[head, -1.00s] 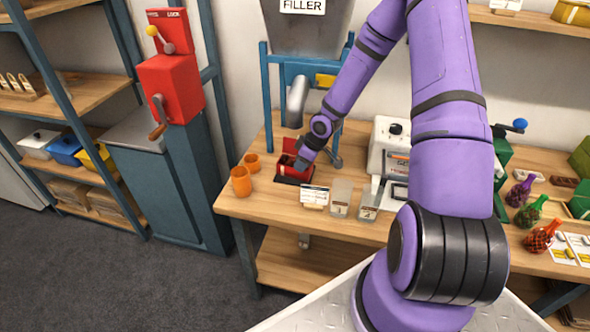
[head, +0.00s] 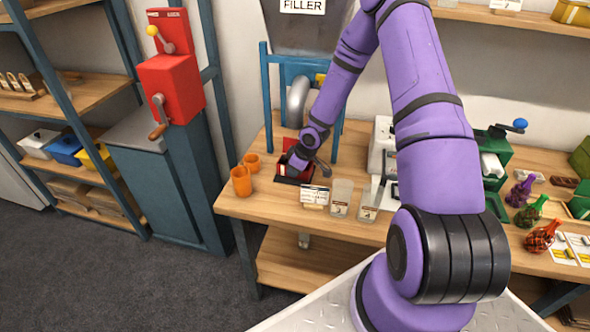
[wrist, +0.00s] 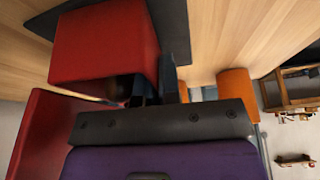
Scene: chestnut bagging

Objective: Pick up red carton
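The red carton (head: 282,169) stands on a dark base on the table, below the filler, in the head view. A raised red panel shows behind it. My gripper (head: 296,168) is down at the carton's right side and hides part of it. In the wrist view the red carton (wrist: 105,45) fills the upper left, with the dark base (wrist: 178,30) beyond it. A dark finger of my gripper (wrist: 158,88) is close beside the carton's right edge. The other finger is not clearly visible, so I cannot tell whether the carton is gripped.
Two orange cups (head: 241,181) stand left of the carton. A small sign (head: 314,195) and clear containers (head: 341,197) stand at the table's front, to the right. The filler's blue frame (head: 268,95) and grey spout (head: 298,102) rise behind the carton.

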